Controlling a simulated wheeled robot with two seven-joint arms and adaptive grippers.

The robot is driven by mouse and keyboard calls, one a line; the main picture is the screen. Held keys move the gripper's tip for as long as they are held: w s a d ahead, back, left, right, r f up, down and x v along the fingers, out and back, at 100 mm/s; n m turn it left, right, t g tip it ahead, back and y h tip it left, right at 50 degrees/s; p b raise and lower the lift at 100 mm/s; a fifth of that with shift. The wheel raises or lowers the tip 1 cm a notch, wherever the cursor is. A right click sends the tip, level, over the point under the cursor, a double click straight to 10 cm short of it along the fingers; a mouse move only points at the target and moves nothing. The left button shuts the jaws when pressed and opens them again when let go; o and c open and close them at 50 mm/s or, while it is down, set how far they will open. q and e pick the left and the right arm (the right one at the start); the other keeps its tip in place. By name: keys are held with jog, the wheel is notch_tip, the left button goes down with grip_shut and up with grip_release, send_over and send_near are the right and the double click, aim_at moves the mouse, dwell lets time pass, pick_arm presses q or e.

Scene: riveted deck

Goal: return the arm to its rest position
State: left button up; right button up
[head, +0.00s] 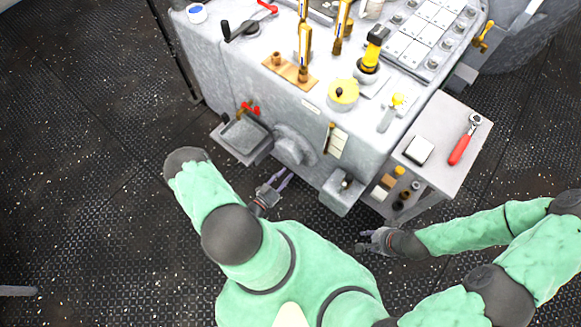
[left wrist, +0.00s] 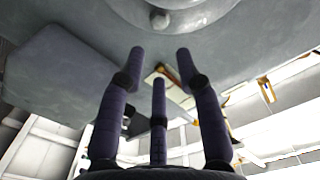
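My left gripper (head: 274,186) hangs low beside the front of the grey console (head: 225,85), below a round grey boss (head: 294,146). In the left wrist view its dark fingers (left wrist: 160,70) stand apart with nothing between them, and the grey underside of the console fills the space beyond the tips. My right gripper (head: 370,241) is low over the deck, below the console's lower right corner. It is small in the head view and its finger opening is unclear. I see nothing held in it.
A grey open tray (head: 243,138) and a grey box (head: 342,190) jut from the console front near my left gripper. A side table (head: 450,135) with a red-handled tool (head: 464,140) stands at the right. The dark deck (head: 90,170) is clear at the left.

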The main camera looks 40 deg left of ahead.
pick_arm(q)
jog(key=shift+s, duration=0.3)
jog(key=shift+w, duration=0.1)
dwell(0.3)
jog(key=w+d+r+n+g+h+p, duration=0.2)
jog(key=w+d+r+g+p, duration=0.25)
jog(key=w+d+g, duration=0.4)
jog(key=s+d+r+n+g+p, duration=0.2)
jog(key=s+d+r+n+g, duration=0.2)
jog(key=s+d+r+g, duration=0.5)
jog(key=s+d+r, duration=0.1)
jog(key=s+r, duration=0.3)
jog(key=r, duration=0.1)
jog(key=shift+s+d+r+p, duration=0.25)
jog(key=shift+s+r+p, duration=0.05)
jog(key=shift+s, duration=0.1)
jog(key=shift+a, duration=0.1)
